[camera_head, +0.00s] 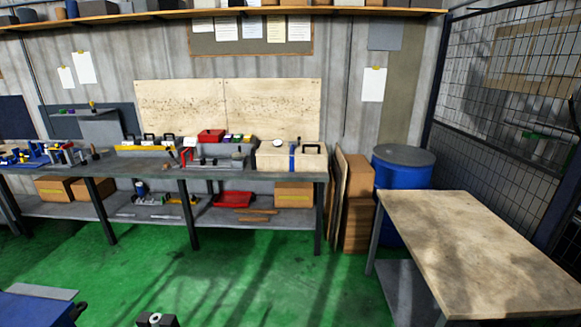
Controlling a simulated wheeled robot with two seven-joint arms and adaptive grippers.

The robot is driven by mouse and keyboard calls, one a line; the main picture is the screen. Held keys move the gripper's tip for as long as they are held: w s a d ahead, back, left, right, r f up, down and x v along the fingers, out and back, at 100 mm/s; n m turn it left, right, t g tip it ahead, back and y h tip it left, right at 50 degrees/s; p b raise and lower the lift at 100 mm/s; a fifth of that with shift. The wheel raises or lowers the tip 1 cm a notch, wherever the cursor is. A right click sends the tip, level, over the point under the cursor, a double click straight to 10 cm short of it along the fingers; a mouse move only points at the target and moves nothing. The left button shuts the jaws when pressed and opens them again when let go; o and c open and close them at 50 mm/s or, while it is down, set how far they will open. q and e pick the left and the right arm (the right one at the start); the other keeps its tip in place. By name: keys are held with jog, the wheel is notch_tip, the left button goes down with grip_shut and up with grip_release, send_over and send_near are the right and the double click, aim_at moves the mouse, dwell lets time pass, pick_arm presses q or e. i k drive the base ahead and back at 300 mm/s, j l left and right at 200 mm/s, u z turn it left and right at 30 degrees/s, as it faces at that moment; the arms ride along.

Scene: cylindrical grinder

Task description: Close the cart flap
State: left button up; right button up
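A blue body (32,312), which may be the cart, is cut off by the bottom left corner. A flat grey plate (40,291) lies along its far edge and may be the flap; I cannot tell for sure. A small dark ringed part (79,310) sticks out at the blue body's right side. No gripper of mine is recognisable, and none is seen touching the blue body. Most of the blue body is outside the picture.
A long workbench (110,165) with tools, bins and boxes runs along the back wall. A wooden-topped table (480,240) stands at right, with a blue drum (404,180) behind it. A small dark piece (157,320) pokes in at the bottom edge. The green floor (270,270) between is clear.

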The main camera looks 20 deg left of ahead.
aim_at(64, 294)
jog(key=i+u, duration=0.6)
jog(key=i, duration=0.2)
jog(key=i+u, duration=0.35)
jog(key=i+l+u, duration=0.3)
jog(key=i+u, duration=0.3)
jog(key=u, duration=0.15)
jog(key=i+l+u, duration=0.2)
jog(key=u, duration=0.25)
jog(key=i+l+u, duration=0.15)
jog(key=u, duration=0.3)
jog(key=i+l+u, duration=0.2)
jog(key=u, duration=0.2)
jog(key=i+l+u, duration=0.1)
jog(key=u, duration=0.35)
jog(key=i+l+u, duration=0.15)
jog(key=u, duration=0.3)
jog(key=l+u, duration=0.2)
jog(key=u, duration=0.2)
jog(key=i+l+u, duration=0.1)
jog(key=l+u, duration=0.15)
jog(key=u, duration=0.2)
jog(key=i+l+u, duration=0.15)
jog(key=l+u, duration=0.75)
